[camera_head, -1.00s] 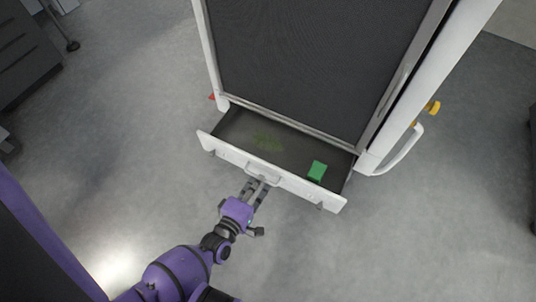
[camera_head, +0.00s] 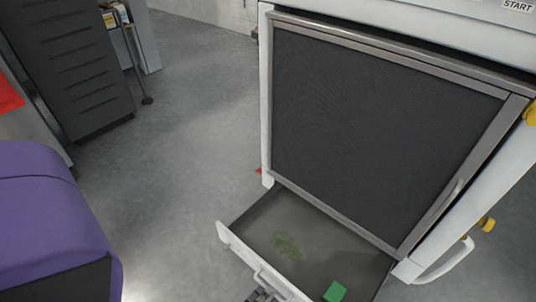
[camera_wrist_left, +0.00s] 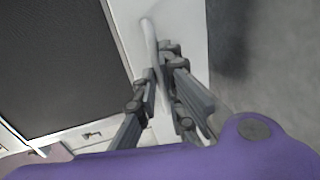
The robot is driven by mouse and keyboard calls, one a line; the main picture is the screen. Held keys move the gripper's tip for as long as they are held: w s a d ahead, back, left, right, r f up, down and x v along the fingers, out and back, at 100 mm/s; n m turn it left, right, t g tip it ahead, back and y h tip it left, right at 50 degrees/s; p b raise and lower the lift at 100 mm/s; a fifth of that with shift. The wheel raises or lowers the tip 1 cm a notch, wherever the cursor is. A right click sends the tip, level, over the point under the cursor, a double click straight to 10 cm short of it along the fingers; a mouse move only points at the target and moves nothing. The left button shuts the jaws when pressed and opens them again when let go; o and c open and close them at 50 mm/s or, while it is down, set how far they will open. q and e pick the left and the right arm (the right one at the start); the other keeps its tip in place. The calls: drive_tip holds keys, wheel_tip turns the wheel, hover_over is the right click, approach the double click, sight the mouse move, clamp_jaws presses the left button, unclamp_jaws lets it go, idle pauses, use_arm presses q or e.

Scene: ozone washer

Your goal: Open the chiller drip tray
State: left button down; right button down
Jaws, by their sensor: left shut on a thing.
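The chiller drip tray (camera_head: 236,248) is a white-fronted drawer with a grey inside, pulled out at the bottom of the white chiller. A green block (camera_head: 334,292) and a patch of green residue (camera_head: 287,247) lie in it. The tray's bar handle (camera_head: 269,285) is at the bottom edge of the head view. My left gripper (camera_head: 262,295) is there too, mostly cut off by the frame. In the left wrist view, the fingers of the left gripper (camera_wrist_left: 160,78) are closed around the handle (camera_wrist_left: 150,45). My right gripper is not in view.
The chiller's dark mesh panel (camera_head: 370,130) stands above the tray. A yellow knob (camera_head: 487,225) and a white side handle (camera_head: 445,265) stick out at its right. A dark cabinet (camera_head: 70,65) stands at the far left. Clear grey floor (camera_head: 195,150) lies between.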

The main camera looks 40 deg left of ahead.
use_arm(q)
drive_tip(key=c, duration=1.8)
unclamp_jaws()
drive_tip(key=shift+c, duration=0.2)
drive_tip(key=v, duration=1.2)
drive_tip(key=shift+d, duration=0.1)
